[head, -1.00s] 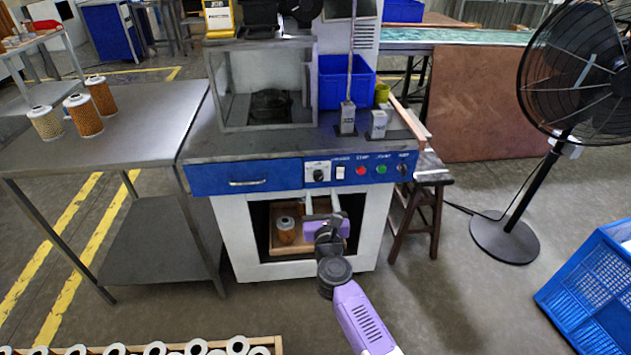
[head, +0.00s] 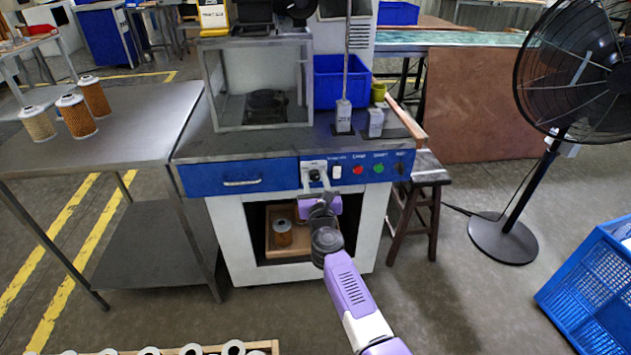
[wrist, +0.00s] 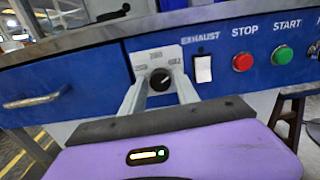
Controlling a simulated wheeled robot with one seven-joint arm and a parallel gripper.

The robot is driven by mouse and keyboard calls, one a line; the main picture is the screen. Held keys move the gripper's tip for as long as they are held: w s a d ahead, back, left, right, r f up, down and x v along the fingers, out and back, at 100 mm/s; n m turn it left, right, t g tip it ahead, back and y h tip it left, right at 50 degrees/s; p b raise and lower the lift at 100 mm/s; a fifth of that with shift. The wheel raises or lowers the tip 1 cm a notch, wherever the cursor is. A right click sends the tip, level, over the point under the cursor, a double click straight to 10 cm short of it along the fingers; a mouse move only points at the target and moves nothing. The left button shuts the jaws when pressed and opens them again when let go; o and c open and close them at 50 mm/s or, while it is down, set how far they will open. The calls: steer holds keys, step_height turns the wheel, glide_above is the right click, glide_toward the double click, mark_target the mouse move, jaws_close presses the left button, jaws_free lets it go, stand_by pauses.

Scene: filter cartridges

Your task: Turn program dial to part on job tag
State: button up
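The program dial is a black knob (wrist: 160,80) on a light plate on the blue panel, with labels at left, top and right too small to read surely. Its white pointer line seems to point up and right. My gripper (wrist: 160,84) is open, its two pale fingers to the left and right of the knob; I cannot tell whether they touch it. In the head view my gripper (head: 317,181) is at the dial plate and partly covers the knob. A yellow tag (head: 213,14), cut off at the top, stands on the machine; its writing is not readable.
Right of the dial are a white exhaust switch (wrist: 202,69), a red stop button (wrist: 242,62) and a green start button (wrist: 282,56). Three filter cartridges (head: 76,116) stand on the left table. Another cartridge (head: 282,232) is in the open lower bay.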

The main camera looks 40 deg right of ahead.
jaws_close()
steer(key=shift+n, duration=0.4)
steer(key=n+p, duration=0.1)
steer(key=n, duration=0.3)
steer(key=shift+n, duration=0.3)
steer(key=n+p, duration=0.1)
steer(key=n, duration=0.4)
steer(key=shift+f+n, duration=0.1)
steer(key=shift+n, duration=0.2)
steer(key=n+p, duration=0.1)
steer(key=n, duration=0.5)
steer(key=shift+p, duration=0.4)
steer(key=n+p, duration=0.1)
steer(key=n, duration=0.3)
steer(key=shift+f, duration=0.1)
steer(key=shift+f+n+p, duration=0.1)
steer(key=shift+n+p, duration=0.2)
steer(key=shift+n, duration=1.3)
